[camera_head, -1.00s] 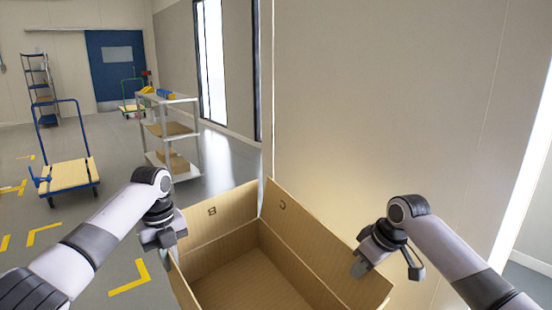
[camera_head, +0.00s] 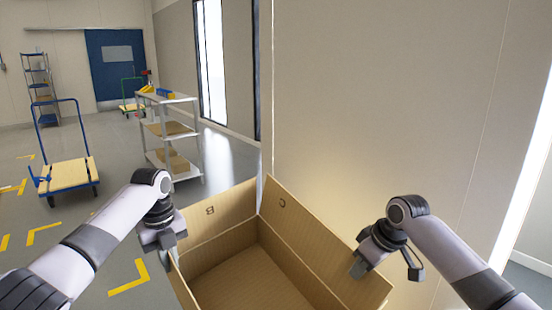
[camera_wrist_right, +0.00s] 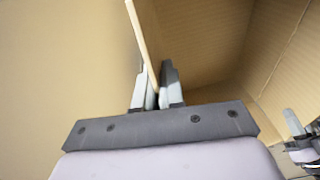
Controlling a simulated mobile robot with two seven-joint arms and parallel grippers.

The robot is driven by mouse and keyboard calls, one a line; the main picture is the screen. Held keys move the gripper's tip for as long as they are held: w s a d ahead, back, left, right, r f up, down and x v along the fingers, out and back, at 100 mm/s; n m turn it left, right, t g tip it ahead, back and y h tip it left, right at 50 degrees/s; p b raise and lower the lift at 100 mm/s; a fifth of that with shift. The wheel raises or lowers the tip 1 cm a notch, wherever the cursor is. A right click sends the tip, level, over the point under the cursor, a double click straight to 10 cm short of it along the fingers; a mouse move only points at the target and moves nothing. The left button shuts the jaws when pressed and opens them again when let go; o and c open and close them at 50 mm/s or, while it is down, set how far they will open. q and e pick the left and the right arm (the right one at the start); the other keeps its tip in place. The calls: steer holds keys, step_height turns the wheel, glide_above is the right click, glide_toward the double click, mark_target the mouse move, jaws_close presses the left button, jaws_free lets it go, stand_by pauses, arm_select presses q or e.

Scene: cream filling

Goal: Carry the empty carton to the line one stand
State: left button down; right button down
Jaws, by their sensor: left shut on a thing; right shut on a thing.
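The open, empty cardboard carton (camera_head: 250,285) is in front of me at the bottom middle of the head view, flaps up and inside bare. My left gripper (camera_head: 172,252) is shut on the carton's left wall. My right gripper (camera_head: 358,268) is shut on its right wall. In the right wrist view the right gripper's fingers (camera_wrist_right: 158,88) pinch the carton's wall edge (camera_wrist_right: 143,45), with the carton's inside to the right. The carton's underside is hidden. I cannot tell which thing is the line one stand.
A plain wall (camera_head: 380,110) rises close behind and right of the carton. A grey shelf cart (camera_head: 168,130) with boxes stands beyond it to the left. A blue platform trolley (camera_head: 68,175) is farther left. Yellow floor marks (camera_head: 130,278) lie on open floor at left.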

arm_select(q)
steer(key=shift+w+d, duration=0.15)
steer(key=shift+w, duration=0.35)
steer(key=shift+s+d, duration=0.1)
